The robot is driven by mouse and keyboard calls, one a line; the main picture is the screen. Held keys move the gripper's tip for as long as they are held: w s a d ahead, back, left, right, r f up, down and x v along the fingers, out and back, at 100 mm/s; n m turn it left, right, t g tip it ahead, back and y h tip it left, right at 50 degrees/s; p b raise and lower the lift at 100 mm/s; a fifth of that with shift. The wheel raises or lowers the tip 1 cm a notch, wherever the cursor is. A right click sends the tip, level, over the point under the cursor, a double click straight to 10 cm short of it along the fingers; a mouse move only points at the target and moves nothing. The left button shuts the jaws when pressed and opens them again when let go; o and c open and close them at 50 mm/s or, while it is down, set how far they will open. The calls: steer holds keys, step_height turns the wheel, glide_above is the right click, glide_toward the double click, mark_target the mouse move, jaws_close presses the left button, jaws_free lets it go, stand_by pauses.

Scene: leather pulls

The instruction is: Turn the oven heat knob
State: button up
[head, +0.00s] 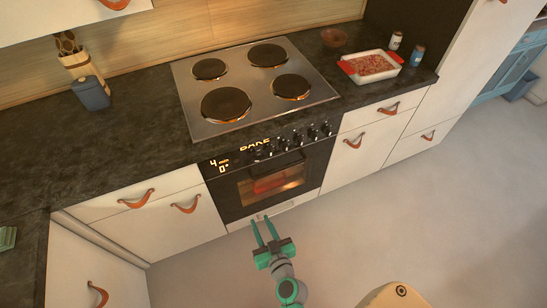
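The oven (272,186) is built in under the dark counter, with a lit window in its door. A row of dark knobs (290,143) runs along its front panel; which one is the heat knob I cannot tell. A glowing display (219,164) is at the panel's left end. My gripper (265,229) is open and empty. Its two green fingers point up in the picture toward the bottom of the oven front, below the window and well away from the knobs. Whether the fingertips touch anything is unclear.
A steel cooktop (256,85) with several dark plates sits above the oven. A white baking dish (371,67) with red handles stands to its right, near two small jars. White drawers with leather pulls (136,199) flank the oven. The floor (400,210) at right is clear.

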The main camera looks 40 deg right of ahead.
steer(key=w+d+r+t, duration=0.2)
steer(key=w+d+r, duration=0.15)
steer(key=d, duration=0.45)
steer(key=n+t, duration=0.1)
glide_toward(271, 153)
steer(key=x, duration=0.8)
steer(key=shift+w, duration=0.1)
steer(key=shift+f, duration=0.1)
jaws_close()
